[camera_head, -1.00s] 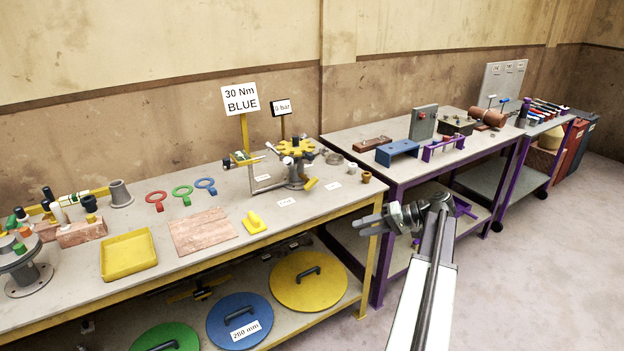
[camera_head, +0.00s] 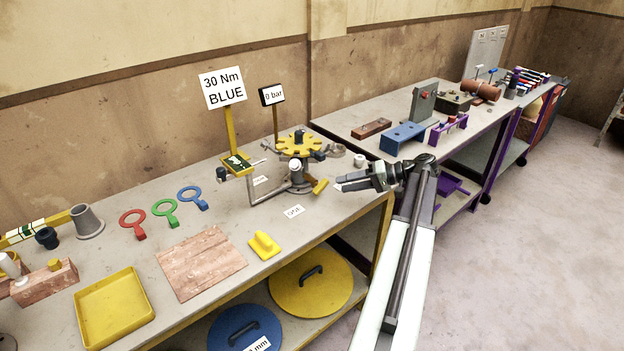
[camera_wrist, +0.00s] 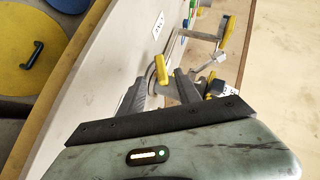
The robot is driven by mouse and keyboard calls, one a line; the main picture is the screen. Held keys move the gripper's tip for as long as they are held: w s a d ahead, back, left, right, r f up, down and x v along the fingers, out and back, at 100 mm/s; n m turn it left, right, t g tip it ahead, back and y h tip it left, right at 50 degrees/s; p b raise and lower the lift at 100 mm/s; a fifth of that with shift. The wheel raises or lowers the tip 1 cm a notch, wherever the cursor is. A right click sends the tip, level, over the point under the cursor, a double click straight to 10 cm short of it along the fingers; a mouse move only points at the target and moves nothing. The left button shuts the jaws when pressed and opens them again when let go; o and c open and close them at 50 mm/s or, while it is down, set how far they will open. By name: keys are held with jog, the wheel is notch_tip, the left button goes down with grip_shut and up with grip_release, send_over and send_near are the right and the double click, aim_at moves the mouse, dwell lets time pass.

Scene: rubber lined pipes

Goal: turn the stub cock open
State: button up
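The stub cock shows as a small yellow lever (camera_head: 320,186) low on the right side of the grey pipe stand (camera_head: 298,178), near the front edge of the table. In the wrist view the yellow lever (camera_wrist: 161,69) lies in line with the gap between my fingers, at about their tips. My gripper (camera_head: 343,183) is just right of the lever and points left at it. In the wrist view my gripper (camera_wrist: 160,82) has its two fingers apart with nothing clamped. I cannot tell whether a finger touches the lever.
A yellow handwheel (camera_head: 299,143) sits above the stand. A bent grey pipe (camera_head: 268,193) runs to its left. A sign (camera_head: 222,88) reads 30 Nm BLUE and a gauge board (camera_head: 272,95) reads 0 bar. A white label (camera_head: 293,211) lies in front. The floor at right is clear.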

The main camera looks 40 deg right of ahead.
aim_at(324, 187)
jog(key=shift+w+a, duration=0.1)
jog(key=shift+w, duration=0.35)
jog(key=b+x, duration=0.2)
jog(key=x, duration=0.4)
jog(key=shift+a+f+b, duration=0.15)
jog(key=shift+f+b, duration=0.05)
jog(key=shift+b, duration=0.1)
jog(key=shift+w+a+f, duration=0.1)
jog(key=shift+w+a, duration=0.2)
jog(key=shift+w, duration=0.25)
grip_shut()
